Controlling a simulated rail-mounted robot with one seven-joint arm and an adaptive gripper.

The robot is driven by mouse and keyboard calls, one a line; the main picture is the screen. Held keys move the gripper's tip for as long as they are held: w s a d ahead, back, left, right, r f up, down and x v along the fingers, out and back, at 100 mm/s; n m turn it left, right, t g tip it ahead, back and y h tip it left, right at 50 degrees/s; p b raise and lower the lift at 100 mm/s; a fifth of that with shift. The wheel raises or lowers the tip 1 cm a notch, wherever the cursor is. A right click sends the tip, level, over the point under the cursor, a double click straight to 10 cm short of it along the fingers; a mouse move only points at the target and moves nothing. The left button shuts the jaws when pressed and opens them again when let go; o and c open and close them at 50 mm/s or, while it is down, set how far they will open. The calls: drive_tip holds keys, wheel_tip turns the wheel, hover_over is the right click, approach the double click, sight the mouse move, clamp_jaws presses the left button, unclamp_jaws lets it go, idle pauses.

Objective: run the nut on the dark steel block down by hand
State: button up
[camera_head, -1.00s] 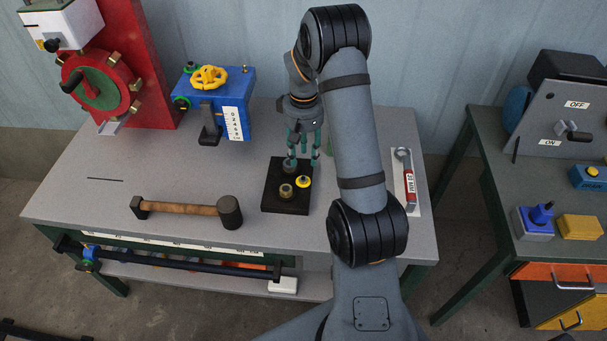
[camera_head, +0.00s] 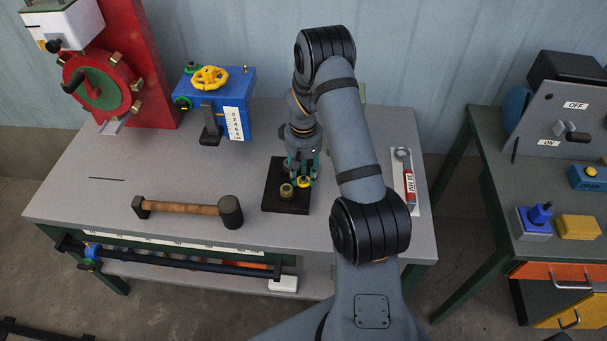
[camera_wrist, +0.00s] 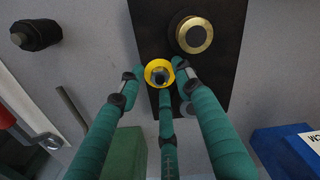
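The dark steel block (camera_head: 270,197) lies on the grey bench and fills the top middle of the wrist view (camera_wrist: 222,72). A yellow ring-shaped nut (camera_wrist: 159,73) sits on it around a dark centre; it also shows in the head view (camera_head: 304,181). A brass nut (camera_wrist: 192,36) stands beside it, also in the head view (camera_head: 286,191). A grey round part is mostly hidden behind a finger. My gripper (camera_wrist: 161,76) points down, its three green fingers spread around the yellow nut. It looks open; whether any fingertip touches the nut, I cannot tell.
A mallet (camera_head: 185,207) lies left of the block. A red-handled wrench (camera_head: 409,185) lies on a pale plate at right. A blue box with a yellow handwheel (camera_head: 209,77) and a red panel stand at the back left. Bare bench lies around the block.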

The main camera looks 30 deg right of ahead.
clamp_jaws()
idle(0.3)
drive_tip(key=shift+w+f+m+b, duration=0.1)
drive_tip(key=shift+f+m+b, duration=0.2)
drive_tip(key=shift+m+b, duration=1.1)
drive_tip(key=shift+b, duration=0.35)
drive_tip(key=shift+r+m, duration=0.25)
drive_tip(key=shift+m, duration=0.35)
drive_tip(key=shift+r, duration=0.1)
drive_tip(key=shift+o, duration=0.8)
unclamp_jaws()
